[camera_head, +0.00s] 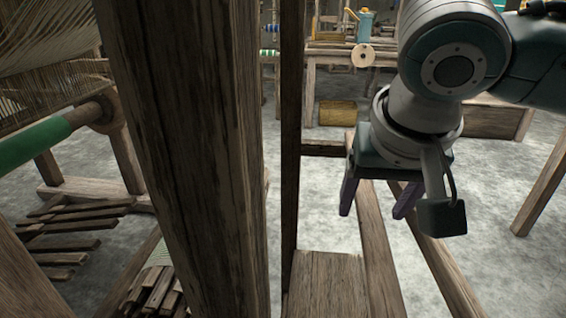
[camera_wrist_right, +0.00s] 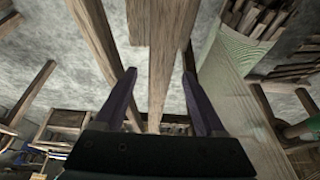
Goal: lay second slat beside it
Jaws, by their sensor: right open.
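Several dark wooden slats (camera_head: 68,240) lie in a loose group low at the left in the head view. A second bunch of slats (camera_head: 155,290) lies at the bottom left, partly hidden by the thick post. Slats (camera_wrist_right: 258,18) also show at the upper right of the right wrist view. I cannot tell which one is the second slat. My right gripper (camera_head: 376,210) is open and empty, pointing down beside the wooden frame. In the right wrist view its two purple fingers (camera_wrist_right: 159,75) stand apart with a wooden beam behind the gap. My left gripper is not in view.
A thick wooden post (camera_head: 190,150) blocks the middle left of the head view. A flat board (camera_head: 328,285) and slanted beams (camera_head: 440,265) lie below my right gripper. The loom's green roller (camera_head: 35,145) is at the left. Grey floor (camera_head: 495,200) is clear at the right.

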